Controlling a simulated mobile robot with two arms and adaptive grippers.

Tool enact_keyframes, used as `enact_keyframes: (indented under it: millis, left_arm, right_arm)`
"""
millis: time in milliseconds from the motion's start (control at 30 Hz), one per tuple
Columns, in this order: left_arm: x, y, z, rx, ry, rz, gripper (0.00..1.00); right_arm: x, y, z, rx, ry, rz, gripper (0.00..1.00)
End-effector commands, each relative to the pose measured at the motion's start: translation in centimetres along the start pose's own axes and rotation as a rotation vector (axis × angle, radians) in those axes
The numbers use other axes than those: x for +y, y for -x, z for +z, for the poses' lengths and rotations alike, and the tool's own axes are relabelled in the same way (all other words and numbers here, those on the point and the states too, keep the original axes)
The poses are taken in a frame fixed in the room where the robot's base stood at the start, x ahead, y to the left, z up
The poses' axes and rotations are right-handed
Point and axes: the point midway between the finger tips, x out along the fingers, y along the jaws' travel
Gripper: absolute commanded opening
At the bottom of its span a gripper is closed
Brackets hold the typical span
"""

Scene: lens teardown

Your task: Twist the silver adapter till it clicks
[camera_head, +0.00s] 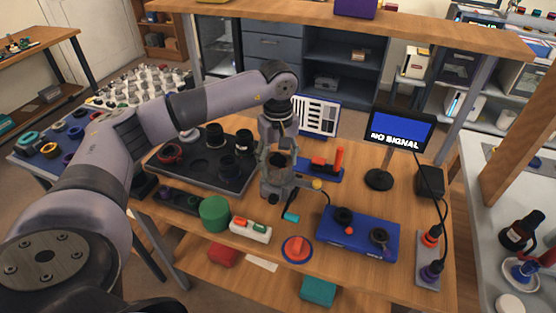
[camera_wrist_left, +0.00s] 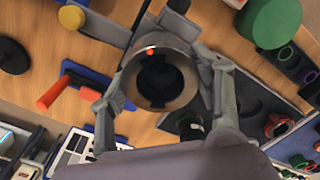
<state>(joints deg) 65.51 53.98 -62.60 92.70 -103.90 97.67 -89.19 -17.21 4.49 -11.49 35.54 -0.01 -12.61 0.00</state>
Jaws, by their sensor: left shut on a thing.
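The silver adapter (camera_wrist_left: 133,82) is a round metal ring with a dark, notched opening and a small red dot on its rim. In the head view it (camera_head: 270,184) sits low between my fingers, partly hidden by them, at a grey holder on the wooden bench. My left gripper (camera_head: 279,163) reaches down from above and is shut on the adapter. In the left wrist view, the fingers (camera_wrist_left: 161,78) press on opposite sides of the ring. Whether the red dot lines up with another mark cannot be told. My right gripper is not in view.
A yellow knob (camera_head: 317,184) is right beside the holder. A green cylinder (camera_head: 215,213), a red-and-blue dial (camera_head: 297,249) and a blue box (camera_head: 360,236) stand towards the front. A dark tray (camera_head: 205,182) with lens parts lies left. A monitor (camera_head: 400,130) reading "NO SIGNAL" stands right.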

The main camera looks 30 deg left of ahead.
Motion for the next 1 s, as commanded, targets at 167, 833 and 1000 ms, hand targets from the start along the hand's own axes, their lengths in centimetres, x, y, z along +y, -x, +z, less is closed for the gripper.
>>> enact_keyframes:
  millis: [167, 833, 1000]
  left_arm:
    - [0.0, -0.2, 0.0, 0.0, -0.1, 0.001, 0.28]
    - [0.0, -0.1, 0.0, 0.002, -0.389, 0.001, 0.28]
    - [0.0, 0.0, 0.0, 0.001, -0.457, 0.0, 0.28]
  right_arm:
    - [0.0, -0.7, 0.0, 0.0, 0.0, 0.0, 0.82]
    - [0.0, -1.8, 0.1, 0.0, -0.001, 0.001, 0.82]
    - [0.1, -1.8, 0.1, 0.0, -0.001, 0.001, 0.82]
